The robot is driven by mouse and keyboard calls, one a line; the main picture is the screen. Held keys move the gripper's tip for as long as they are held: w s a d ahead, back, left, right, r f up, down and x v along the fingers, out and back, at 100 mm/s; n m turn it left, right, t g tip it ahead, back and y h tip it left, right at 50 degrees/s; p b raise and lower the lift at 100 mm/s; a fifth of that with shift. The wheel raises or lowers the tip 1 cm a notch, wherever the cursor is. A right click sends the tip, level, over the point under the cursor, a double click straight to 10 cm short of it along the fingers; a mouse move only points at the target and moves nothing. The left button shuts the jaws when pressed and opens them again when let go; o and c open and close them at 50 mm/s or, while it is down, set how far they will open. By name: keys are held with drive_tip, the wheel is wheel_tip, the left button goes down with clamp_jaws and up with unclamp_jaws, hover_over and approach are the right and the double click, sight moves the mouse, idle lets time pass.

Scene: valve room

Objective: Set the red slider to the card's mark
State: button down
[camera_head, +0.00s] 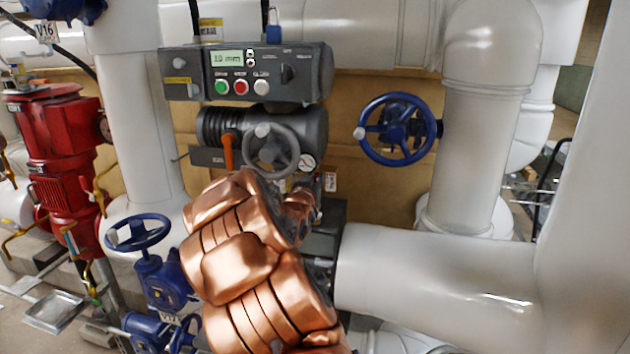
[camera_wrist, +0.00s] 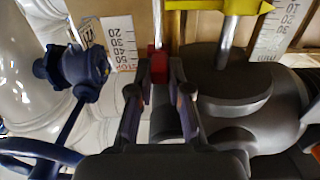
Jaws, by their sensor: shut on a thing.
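The red slider (camera_wrist: 157,62) shows in the wrist view, between the two fingers of my gripper (camera_wrist: 161,72), which are shut on it. Left of it is a white scale plate (camera_wrist: 120,42) with numbers from 20 to 50. The slider stands to the right of this plate, and my fingers hide its lower part. I cannot tell its exact reading. In the head view my copper-coloured arm hides the slider and the gripper. I cannot make out the card with the mark in either view.
A yellow T-shaped part (camera_wrist: 232,22) and a second scale plate (camera_wrist: 278,30) are right of the gripper. A dark rounded housing (camera_wrist: 235,90) lies close below them. Blue handwheels (camera_head: 397,128), a control box (camera_head: 245,72) and a white pipe (camera_head: 440,285) surround the arm.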

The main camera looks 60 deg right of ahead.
drive_tip(key=shift+f+b, duration=0.6)
drive_tip(key=shift+b, duration=0.4)
drive_tip(key=shift+r, duration=0.1)
drive_tip(key=c, duration=1.1)
unclamp_jaws()
drive_tip(key=v, duration=1.2)
drive_tip(key=shift+r, duration=0.1)
